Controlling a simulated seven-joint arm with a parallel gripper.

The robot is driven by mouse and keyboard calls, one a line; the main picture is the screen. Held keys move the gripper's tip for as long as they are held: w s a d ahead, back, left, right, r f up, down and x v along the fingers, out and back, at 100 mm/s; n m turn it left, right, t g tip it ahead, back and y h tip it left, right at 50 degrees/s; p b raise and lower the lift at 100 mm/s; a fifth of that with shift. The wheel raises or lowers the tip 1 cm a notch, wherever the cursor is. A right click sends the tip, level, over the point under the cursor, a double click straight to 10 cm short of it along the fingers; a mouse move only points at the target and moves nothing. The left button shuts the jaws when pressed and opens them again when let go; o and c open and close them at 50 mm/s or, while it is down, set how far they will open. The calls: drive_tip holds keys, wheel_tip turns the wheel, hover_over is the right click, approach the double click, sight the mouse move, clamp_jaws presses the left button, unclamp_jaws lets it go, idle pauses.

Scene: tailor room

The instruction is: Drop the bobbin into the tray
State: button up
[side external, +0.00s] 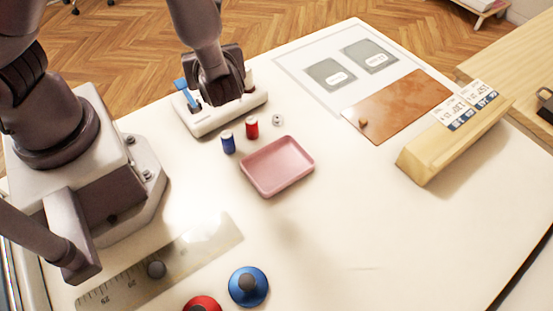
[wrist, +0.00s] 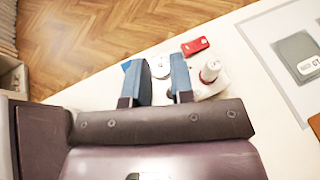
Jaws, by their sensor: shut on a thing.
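My gripper (wrist: 161,72) is low over the white stand (side external: 205,122) in the side view, its blue fingers closed to a narrow gap. A small pale round thing (wrist: 160,68), which looks like the bobbin, shows between the fingers in the wrist view. It is partly hidden by them, and whether it is clear of the stand cannot be told. The pink tray (side external: 283,185) lies on the table, in front and to the right of the stand, and looks empty. A small metallic bobbin-like piece (side external: 278,120) stands on the table behind the tray.
Blue (side external: 228,143) and red (side external: 252,128) thread spools stand between stand and tray. A red item (wrist: 195,46) lies beyond the stand. A brown mat (side external: 405,105) and wooden block (side external: 450,140) are right. A ruler (side external: 190,250) and blue knob-topped piece (side external: 249,287) are in front.

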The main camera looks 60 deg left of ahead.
idle(0.3)
drive_tip(key=w+d+f+m+t+h, duration=0.15)
drive_tip(key=d+m+t+h, duration=0.65)
drive_tip(key=d, duration=1.2)
drive_tip(key=shift+m+y, duration=0.5)
drive_tip(key=shift+y, duration=0.2)
drive_tip(key=shift+s+d+f, duration=0.1)
drive_tip(key=shift+f, duration=1.35)
drive_tip(key=shift+s+f, duration=0.1)
drive_tip(key=shift+f, duration=1.35)
drive_tip(key=o, duration=1)
drive_tip(key=shift+c, duration=0.2)
drive_tip(key=shift+s, duration=0.1)
drive_tip(key=v, duration=1.2)
drive_tip(key=shift+s+d+r, duration=0.15)
drive_tip(key=shift+s+r, duration=0.15)
